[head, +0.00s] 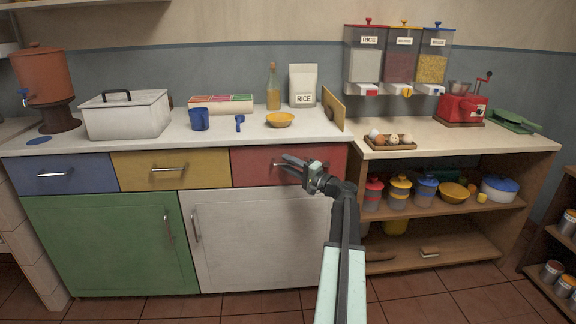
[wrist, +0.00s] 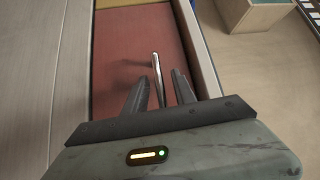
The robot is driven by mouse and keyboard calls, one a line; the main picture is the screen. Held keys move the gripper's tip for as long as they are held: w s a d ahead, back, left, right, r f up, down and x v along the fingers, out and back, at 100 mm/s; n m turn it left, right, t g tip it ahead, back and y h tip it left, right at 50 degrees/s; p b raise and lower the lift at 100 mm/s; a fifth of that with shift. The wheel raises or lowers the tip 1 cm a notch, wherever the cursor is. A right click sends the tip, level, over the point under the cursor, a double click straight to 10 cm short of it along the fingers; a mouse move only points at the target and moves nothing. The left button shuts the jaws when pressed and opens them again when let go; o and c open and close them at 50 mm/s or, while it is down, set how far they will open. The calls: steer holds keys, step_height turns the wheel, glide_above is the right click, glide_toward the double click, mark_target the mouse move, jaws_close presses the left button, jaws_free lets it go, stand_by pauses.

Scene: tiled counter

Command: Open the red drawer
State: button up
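The red drawer (head: 250,166) is the right one of the row under the counter, beside the yellow drawer. Its front looks flush with its neighbours. My gripper (head: 290,166) is in front of it, at the right part of its bar handle, and hides some of the handle. In the wrist view the red front (wrist: 125,40) fills the upper middle, with the metal handle (wrist: 156,70) standing out from it. The handle's near end lies between the two dark fingertips (wrist: 160,82). The fingers are apart, and I see no finger touching the handle.
The yellow drawer (head: 190,177) and blue drawer (head: 75,181) are to the left, with a white cabinet door (head: 262,240) below. An open shelf unit (head: 470,216) stands at the right. The tiled floor in front is clear.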

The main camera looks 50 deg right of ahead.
jaws_close()
stand_by(1.2)
